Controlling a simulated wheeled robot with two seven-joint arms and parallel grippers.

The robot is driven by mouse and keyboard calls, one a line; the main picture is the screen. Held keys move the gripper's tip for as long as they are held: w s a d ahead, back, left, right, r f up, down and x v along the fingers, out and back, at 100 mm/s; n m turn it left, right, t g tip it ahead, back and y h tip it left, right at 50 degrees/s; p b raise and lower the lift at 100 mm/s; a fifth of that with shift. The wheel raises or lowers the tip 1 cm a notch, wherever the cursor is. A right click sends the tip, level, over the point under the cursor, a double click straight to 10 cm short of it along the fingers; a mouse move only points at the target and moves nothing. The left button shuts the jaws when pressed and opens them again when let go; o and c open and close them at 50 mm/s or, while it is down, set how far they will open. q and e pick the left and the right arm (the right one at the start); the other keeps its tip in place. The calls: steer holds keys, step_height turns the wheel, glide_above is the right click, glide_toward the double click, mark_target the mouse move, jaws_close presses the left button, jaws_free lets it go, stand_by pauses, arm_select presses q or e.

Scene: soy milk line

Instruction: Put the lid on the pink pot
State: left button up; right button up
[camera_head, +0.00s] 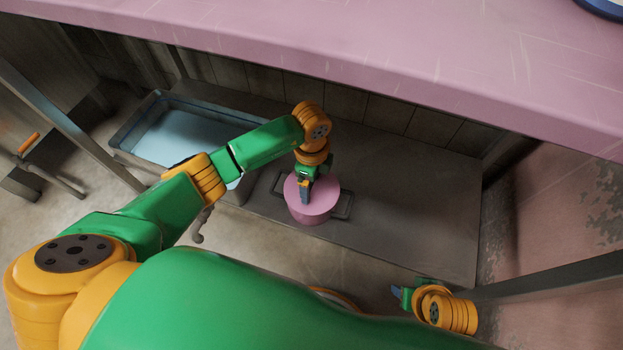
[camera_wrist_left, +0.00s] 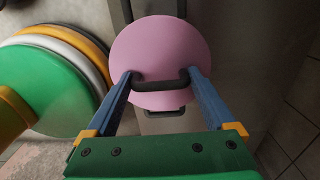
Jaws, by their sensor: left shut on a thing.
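The pink pot (camera_head: 308,219) stands on a grey counter, low in the middle of the head view. Its round pink lid (camera_head: 322,197) is directly over its top; I cannot tell whether a thin gap remains between them. My left gripper (camera_head: 305,196) reaches down onto the lid. In the left wrist view, the left gripper's blue fingers (camera_wrist_left: 160,78) are shut on the black lid handle (camera_wrist_left: 158,86). A second black handle (camera_wrist_left: 165,111) shows just below the lid's edge. The pot body is mostly hidden under the lid. My right gripper (camera_head: 399,293) is away at the lower right, its jaws unclear.
A basin with bluish contents (camera_head: 180,130) is at the left. A pink slab (camera_head: 400,50) crosses the top. The counter right of the pot is clear.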

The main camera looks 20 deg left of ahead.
arm_select(q)
steer(key=o, duration=1)
steer(key=shift+o, duration=0.2)
step_height(320, 180, up, 7)
steer(key=p, duration=0.3)
steer(key=shift+f, duration=0.1)
steer(key=shift+r, duration=0.2)
